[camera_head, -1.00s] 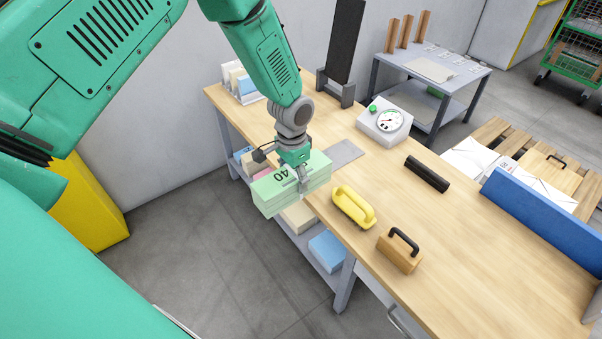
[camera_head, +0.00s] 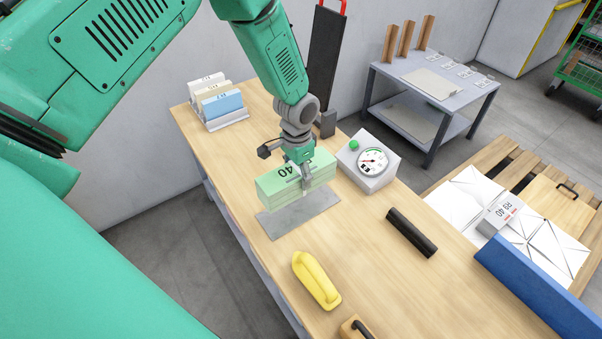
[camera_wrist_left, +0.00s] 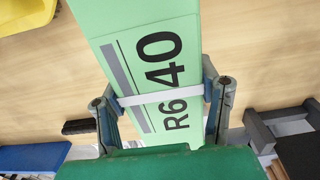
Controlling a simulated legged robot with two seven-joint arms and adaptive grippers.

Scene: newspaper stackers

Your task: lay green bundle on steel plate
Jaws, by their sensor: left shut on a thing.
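The green bundle (camera_head: 282,184), marked 40, is held by my left gripper (camera_head: 304,186). It also shows in the left wrist view (camera_wrist_left: 150,50), with a white band around it and the fingers on both sides. In the head view the bundle is over the back part of the grey steel plate (camera_head: 297,220), which lies flat on the wooden bench. The bundle hides part of the plate. I cannot tell whether its underside touches the plate. My right gripper is not in view.
A dial gauge box (camera_head: 368,162) stands close right of the bundle. A black bar (camera_head: 412,232), a yellow handled tool (camera_head: 316,280) and a wooden block with a black handle (camera_head: 354,328) lie nearer. A rack of small bundles (camera_head: 217,104) stands at the back left.

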